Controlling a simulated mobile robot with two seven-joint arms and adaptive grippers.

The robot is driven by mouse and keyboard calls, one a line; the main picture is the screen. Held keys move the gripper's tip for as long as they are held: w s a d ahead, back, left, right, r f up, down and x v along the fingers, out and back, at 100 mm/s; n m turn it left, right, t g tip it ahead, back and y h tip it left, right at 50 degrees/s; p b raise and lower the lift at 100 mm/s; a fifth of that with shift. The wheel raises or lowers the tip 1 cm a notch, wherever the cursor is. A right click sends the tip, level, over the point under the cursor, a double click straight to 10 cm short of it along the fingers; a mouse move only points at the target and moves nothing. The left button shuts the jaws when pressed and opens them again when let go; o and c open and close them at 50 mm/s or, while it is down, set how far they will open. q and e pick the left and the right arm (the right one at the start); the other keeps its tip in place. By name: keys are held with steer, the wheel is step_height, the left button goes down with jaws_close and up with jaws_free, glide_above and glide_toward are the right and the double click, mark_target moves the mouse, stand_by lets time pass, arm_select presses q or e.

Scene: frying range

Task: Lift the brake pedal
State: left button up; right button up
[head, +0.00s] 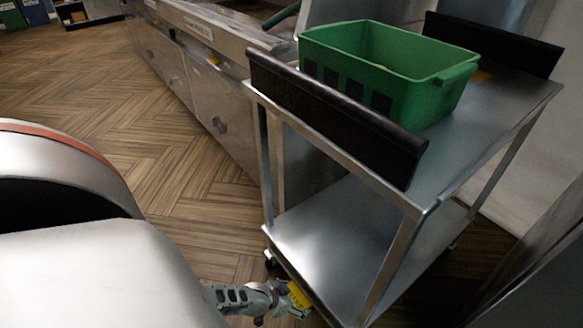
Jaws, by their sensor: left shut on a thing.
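The yellow brake pedal (299,294) shows at the bottom of the head view, at the lower left edge of the metal cart (310,238). My left gripper (284,298) reaches it from the left, low near the floor, and is shut on the pedal. The fingers are small here and partly cover it, so the pedal's exact tilt cannot be told. My right gripper is not in view.
A green bin (415,95) stands on the cart's top shelf between two black side rails, the nearer one (335,115) facing me. Steel range cabinets (215,110) stand behind the cart. The wooden floor (150,150) to the left is open.

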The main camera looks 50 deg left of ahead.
arm_select(q)
steer(key=shift+o, duration=0.2)
stand_by(0.4)
steer(key=o, duration=1.6)
steer(key=shift+s+r, duration=0.1)
steer(key=shift+s+r, duration=0.3)
steer(key=shift+r, duration=0.05)
steer(key=shift+w+v, duration=0.25)
steer(key=shift+v, duration=5.15)
steer(key=shift+r, duration=0.2)
